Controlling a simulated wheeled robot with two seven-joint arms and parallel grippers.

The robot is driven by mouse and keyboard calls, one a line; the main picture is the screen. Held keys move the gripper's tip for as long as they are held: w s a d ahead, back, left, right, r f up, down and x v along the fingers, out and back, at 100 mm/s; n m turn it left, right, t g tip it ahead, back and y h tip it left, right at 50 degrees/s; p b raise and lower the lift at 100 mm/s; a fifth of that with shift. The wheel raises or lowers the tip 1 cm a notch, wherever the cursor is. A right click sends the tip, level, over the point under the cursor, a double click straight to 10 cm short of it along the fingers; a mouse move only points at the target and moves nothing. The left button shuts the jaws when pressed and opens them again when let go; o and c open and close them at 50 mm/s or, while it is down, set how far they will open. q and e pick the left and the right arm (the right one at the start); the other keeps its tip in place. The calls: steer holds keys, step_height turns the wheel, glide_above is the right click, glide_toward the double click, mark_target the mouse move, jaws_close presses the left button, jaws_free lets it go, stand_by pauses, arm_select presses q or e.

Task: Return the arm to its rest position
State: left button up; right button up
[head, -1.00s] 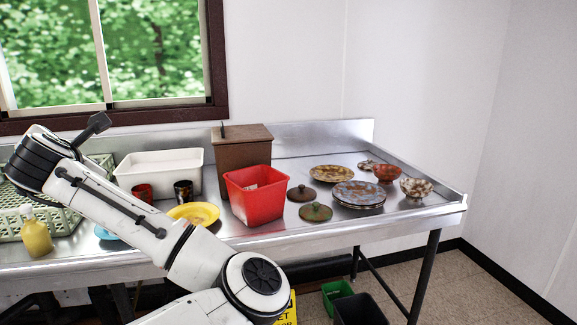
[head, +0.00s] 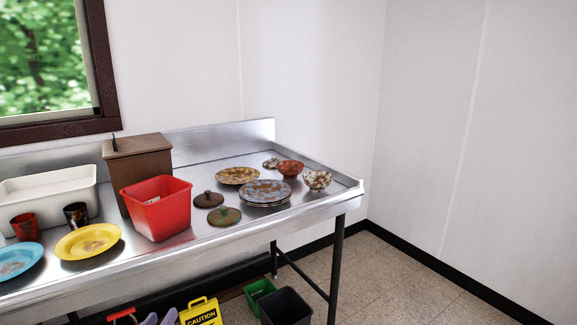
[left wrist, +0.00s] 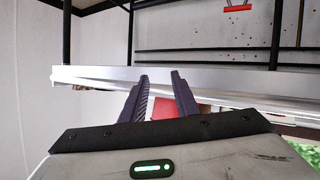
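My left gripper (left wrist: 160,76) shows in the left wrist view. Its two dark fingers stand apart, with a gap between them and nothing held. The metal edge of the counter (left wrist: 100,77) runs across behind the fingertips. A red patch (left wrist: 162,108) shows between the fingers, beyond them. Neither arm shows in the head view now. My right gripper is in no view.
The steel counter (head: 310,204) holds a red bin (head: 157,213), a brown box (head: 137,168), a yellow plate (head: 88,241), a blue plate (head: 18,260) and a plate stack (head: 265,191). A black bin (head: 286,307) and caution sign (head: 201,312) stand below.

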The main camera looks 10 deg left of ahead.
arm_select(q)
steer(key=s+d+f+m+g+h, duration=0.2)
steer(key=s+d+f+m+h, duration=0.1)
steer(key=s+d+f, duration=0.6)
steer(key=s+d+f+m+g+h, duration=0.3)
steer(key=s+d+f, duration=0.6)
steer(key=s+f, duration=0.3)
steer(key=shift+s+d+f+m, duration=0.25)
steer(key=shift+s+m, duration=0.45)
steer(key=shift+s, duration=0.55)
